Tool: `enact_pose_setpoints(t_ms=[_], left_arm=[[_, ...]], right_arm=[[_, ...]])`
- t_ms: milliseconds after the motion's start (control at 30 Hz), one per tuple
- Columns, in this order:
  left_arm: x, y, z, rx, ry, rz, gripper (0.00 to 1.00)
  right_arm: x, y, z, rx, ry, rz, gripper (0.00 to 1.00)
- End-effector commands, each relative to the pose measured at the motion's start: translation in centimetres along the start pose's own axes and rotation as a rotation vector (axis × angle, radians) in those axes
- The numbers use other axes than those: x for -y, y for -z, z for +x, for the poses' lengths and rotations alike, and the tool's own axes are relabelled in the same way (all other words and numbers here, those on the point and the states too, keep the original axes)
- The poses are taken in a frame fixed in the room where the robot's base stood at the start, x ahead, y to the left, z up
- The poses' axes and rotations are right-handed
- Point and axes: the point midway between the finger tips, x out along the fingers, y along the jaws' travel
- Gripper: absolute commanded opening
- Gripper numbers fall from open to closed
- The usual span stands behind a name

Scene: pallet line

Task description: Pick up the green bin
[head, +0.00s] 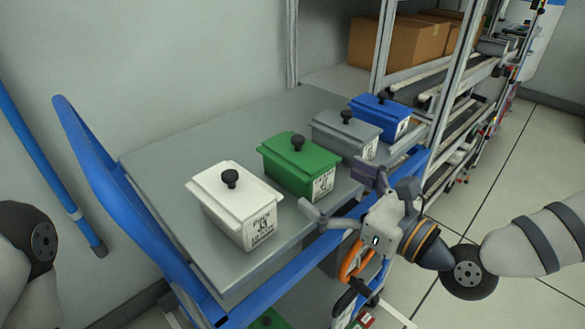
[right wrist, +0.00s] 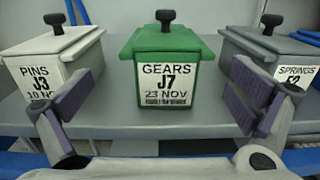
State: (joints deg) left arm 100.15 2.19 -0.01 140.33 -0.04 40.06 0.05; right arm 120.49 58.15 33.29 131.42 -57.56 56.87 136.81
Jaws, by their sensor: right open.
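The green bin (head: 302,167) with a black knob on its lid stands on the grey cart top, between the white bin and the grey bin. In the right wrist view the green bin (right wrist: 167,68) is centred and its label reads GEARS J7 23 NOV. My right gripper (head: 340,197) is open and empty in front of the green bin. In the right wrist view its two padded fingers (right wrist: 160,102) are spread wide, with the green bin beyond and between them, apart from both. My left gripper is not in view; only part of my left arm shows at the left edge.
The white bin (head: 236,203) labelled PINS is on the left, the grey bin (head: 345,135) labelled SPRINGS on the right. A blue bin (head: 380,116) stands farther back. The cart top (head: 160,150) has a blue frame. Shelving with cardboard boxes (head: 395,42) is behind.

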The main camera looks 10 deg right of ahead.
Motion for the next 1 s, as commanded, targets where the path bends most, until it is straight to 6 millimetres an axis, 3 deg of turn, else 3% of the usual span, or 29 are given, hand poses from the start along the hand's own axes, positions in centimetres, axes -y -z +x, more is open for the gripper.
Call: enact_pose_setpoints(t_ms=[400, 700, 1000], left_arm=[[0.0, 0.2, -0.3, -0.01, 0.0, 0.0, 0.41], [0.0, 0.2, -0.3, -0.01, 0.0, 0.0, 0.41], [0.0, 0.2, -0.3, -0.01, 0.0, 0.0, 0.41]], right_arm=[[0.7, 0.6, 6.8, -0.002, -0.003, -0.004, 1.0], [0.8, 0.7, 7.6, -0.003, 0.0, -0.001, 0.98], [0.7, 0.7, 7.6, -0.004, 0.0, -0.002, 0.3]])
